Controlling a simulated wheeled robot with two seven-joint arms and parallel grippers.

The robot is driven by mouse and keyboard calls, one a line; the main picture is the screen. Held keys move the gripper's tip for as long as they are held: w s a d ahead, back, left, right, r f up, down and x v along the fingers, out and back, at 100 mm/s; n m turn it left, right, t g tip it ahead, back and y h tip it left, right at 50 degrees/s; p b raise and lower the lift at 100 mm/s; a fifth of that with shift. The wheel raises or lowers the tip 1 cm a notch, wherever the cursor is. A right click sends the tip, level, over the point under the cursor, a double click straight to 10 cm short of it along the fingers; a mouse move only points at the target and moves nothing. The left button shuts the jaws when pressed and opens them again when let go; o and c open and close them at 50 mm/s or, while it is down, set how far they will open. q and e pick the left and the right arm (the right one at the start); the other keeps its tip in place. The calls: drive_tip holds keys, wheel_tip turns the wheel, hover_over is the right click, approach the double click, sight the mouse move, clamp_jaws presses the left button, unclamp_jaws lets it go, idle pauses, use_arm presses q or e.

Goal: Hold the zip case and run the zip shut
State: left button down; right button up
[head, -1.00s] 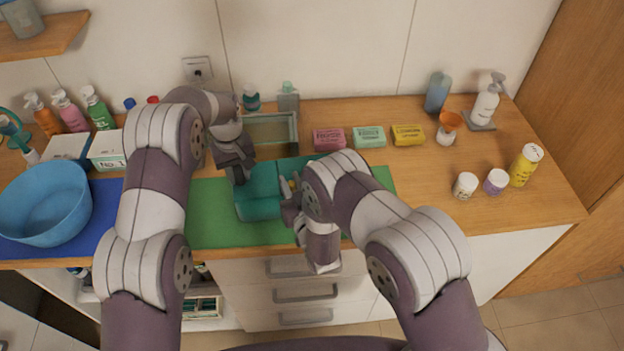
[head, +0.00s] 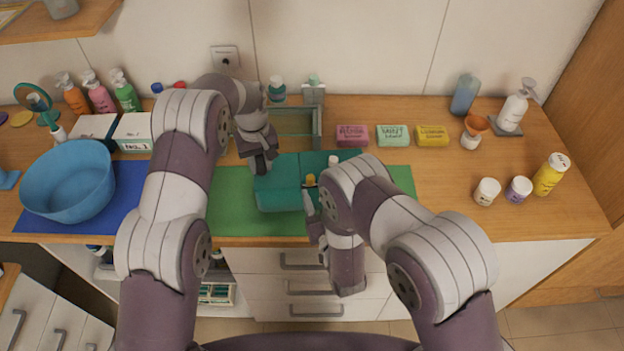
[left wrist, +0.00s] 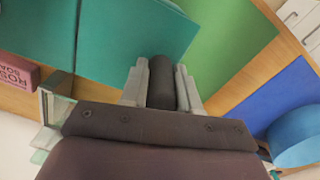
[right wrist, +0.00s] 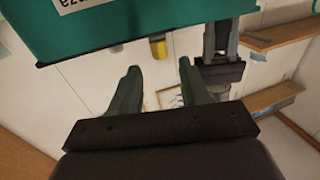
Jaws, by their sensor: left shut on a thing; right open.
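The teal zip case (head: 277,186) lies on the green mat; my right arm hides its right front part. A small yellow piece (head: 311,180), perhaps the zip pull, shows at the case and also in the right wrist view (right wrist: 158,48). My left gripper (head: 262,170) is at the case's back left edge. In the left wrist view, its fingers (left wrist: 161,85) are shut on a dark cylindrical grip (left wrist: 161,82) beside the teal panels. My right gripper (right wrist: 157,85) is open and empty, in front of the case, with the yellow piece beyond its fingertips.
A blue bowl (head: 66,182) stands on a blue mat at the left. A glass-like box (head: 290,124) stands behind the case. Three soap packs (head: 392,136) lie behind and to the right. Small jars (head: 487,191) stand at the right, with bare counter before them.

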drive_tip(key=v, duration=0.5)
drive_tip(key=shift+s, duration=0.35)
use_arm(q)
drive_tip(key=c, duration=0.8)
unclamp_jaws()
drive_tip(key=shift+o, duration=0.2)
